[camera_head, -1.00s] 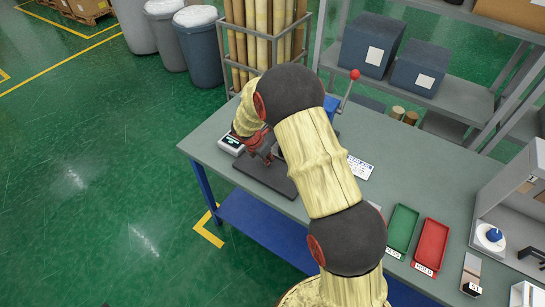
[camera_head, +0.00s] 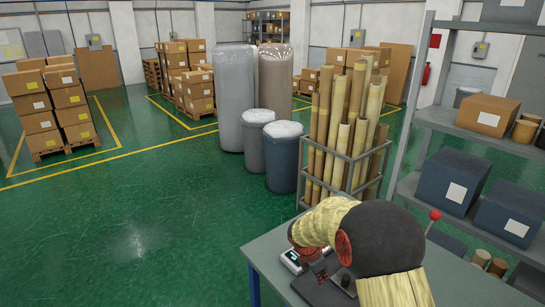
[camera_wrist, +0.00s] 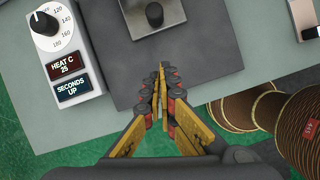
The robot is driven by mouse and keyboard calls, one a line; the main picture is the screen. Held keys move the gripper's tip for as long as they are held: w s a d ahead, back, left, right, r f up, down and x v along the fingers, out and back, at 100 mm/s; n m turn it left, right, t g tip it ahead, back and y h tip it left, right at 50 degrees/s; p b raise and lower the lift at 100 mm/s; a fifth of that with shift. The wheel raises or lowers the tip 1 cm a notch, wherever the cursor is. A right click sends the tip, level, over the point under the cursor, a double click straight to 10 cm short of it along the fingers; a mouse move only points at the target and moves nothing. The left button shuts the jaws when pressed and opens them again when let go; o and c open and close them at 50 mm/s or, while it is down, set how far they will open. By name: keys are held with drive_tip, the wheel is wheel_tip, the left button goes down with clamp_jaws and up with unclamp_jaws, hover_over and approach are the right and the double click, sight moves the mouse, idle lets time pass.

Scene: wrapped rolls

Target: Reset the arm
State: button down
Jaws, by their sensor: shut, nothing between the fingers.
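My arm reaches in from the lower edge of the head view, and my gripper (camera_head: 320,272) is low over the grey bench (camera_head: 272,250), above a dark plate (camera_head: 318,292). In the wrist view my gripper (camera_wrist: 162,82) has its fingers together with nothing between them. It points at the dark plate (camera_wrist: 112,85), which carries a grey block with a black knob (camera_wrist: 154,14). A white control box (camera_wrist: 66,50) with a dial and two small displays is left of the fingers; it also shows in the head view (camera_head: 291,260).
A rack of long rolls (camera_head: 345,135) stands behind the bench. Shelving with dark blue boxes (camera_head: 453,181) rises at the right. Brown ringed shapes (camera_wrist: 250,110) lie right in the wrist view. Green floor is open at left.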

drive_tip(key=s+f+m+g, duration=0.1)
drive_tip(key=s+f+m, duration=0.1)
drive_tip(key=s+m, duration=0.3)
drive_tip(key=s+r+m+t+y+b, duration=0.2)
drive_tip(key=s+r+m+b, duration=0.1)
drive_tip(key=s+r+m, duration=0.5)
drive_tip(key=s+a+r+m+t+y+b, duration=0.1)
drive_tip(key=s+r+m+b, duration=0.3)
drive_tip(key=s+r+m, duration=0.4)
drive_tip(key=shift+s+r+m+t+y, duration=0.35)
drive_tip(key=shift+s+r, duration=1.1)
drive_tip(key=shift+s, duration=2)
drive_tip(key=shift+s+r+n+t+y, duration=0.15)
drive_tip(key=shift+s+r+t, duration=0.4)
drive_tip(key=shift+s+r, duration=1.9)
